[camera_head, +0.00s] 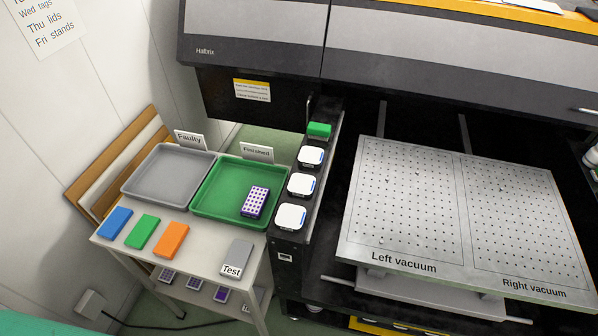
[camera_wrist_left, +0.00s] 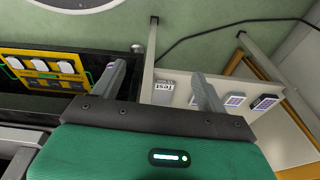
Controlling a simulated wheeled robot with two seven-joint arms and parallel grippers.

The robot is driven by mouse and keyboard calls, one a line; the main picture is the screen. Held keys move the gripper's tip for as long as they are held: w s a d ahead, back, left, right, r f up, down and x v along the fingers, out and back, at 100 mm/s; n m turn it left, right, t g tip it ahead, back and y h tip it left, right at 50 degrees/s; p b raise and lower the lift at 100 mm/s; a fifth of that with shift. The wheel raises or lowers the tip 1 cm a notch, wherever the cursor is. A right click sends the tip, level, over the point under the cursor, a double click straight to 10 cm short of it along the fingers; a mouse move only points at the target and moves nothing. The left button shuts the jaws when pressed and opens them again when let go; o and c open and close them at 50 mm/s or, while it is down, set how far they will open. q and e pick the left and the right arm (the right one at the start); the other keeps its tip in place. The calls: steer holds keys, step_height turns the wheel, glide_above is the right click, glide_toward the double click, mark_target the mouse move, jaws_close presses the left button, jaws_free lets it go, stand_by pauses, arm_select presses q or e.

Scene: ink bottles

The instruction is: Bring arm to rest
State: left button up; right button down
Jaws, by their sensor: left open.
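In the left wrist view, my left gripper (camera_wrist_left: 160,80) is open, with its two grey fingers apart and nothing between them. In the head view no gripper shows; only a teal piece of what looks like my own arm is at the lower left corner. My right gripper and arm are in neither view.
A white table (camera_head: 200,255) holds a grey tray (camera_head: 130,187) marked Faulty, a green tray (camera_head: 204,203) marked Finished with a purple-dotted block (camera_head: 255,202), several coloured blocks and a grey Test block (camera_head: 238,258). A printer with a vacuum bed (camera_head: 400,200) stands right.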

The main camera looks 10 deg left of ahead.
arm_select(q)
steer(key=s+a+f+g, duration=0.1)
steer(key=s+a+f, duration=0.2)
steer(key=s+f, duration=1.4)
steer(key=shift+s, duration=0.5)
steer(key=shift+a, duration=0.1)
